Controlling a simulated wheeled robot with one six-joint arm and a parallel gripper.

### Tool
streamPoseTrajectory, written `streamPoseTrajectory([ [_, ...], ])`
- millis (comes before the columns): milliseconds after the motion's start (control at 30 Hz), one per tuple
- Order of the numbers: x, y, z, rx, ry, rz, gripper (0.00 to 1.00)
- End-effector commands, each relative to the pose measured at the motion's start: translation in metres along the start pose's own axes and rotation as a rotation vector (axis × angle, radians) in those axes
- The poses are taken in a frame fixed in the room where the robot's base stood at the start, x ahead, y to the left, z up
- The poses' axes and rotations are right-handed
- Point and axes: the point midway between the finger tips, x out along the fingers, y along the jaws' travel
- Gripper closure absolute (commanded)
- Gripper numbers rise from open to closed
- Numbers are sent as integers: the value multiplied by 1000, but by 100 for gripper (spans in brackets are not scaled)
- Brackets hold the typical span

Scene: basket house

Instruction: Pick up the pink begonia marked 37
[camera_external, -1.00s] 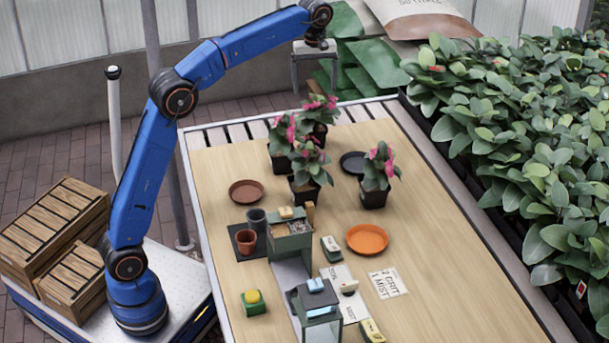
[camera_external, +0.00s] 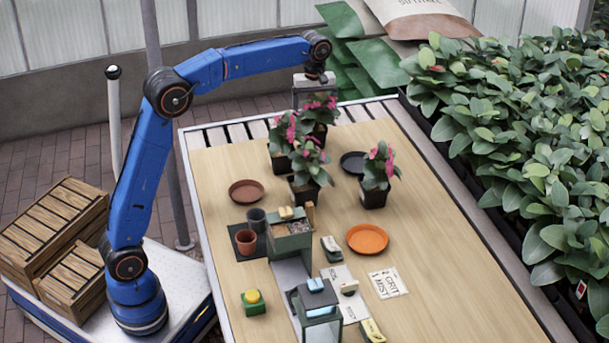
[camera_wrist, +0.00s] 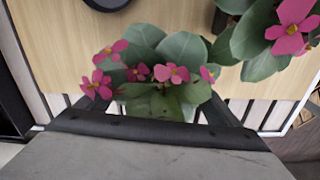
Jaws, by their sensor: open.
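Several pink begonias in dark pots stand on the far part of the table: one at the back (camera_external: 319,108), one at the left (camera_external: 280,140), one in the middle (camera_external: 306,165) and one at the right (camera_external: 377,172). No number 37 is readable on any of them. My gripper (camera_external: 320,90) points down, open, just above the back begonia. In the wrist view, a begonia's leaves and pink flowers (camera_wrist: 165,72) lie in front of and between my spread fingers (camera_wrist: 150,108); its pot is hidden. Another begonia (camera_wrist: 265,35) shows at the upper right.
A black saucer (camera_external: 353,162) lies between the back and right begonias. A brown saucer (camera_external: 246,191), an orange saucer (camera_external: 367,239) and a green tool box (camera_external: 289,243) stand nearer. Neighbouring plants crowd the back one. Dense foliage (camera_external: 530,140) lines the right side.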

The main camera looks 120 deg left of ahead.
Motion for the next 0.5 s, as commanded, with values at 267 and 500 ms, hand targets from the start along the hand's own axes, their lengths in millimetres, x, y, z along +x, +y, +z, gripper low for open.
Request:
streamPoseTrajectory([
  [267, 32, 1, 1, 0, -1, -2, 14],
  [500, 51, 1, 1, 0, 0, -1, 14],
])
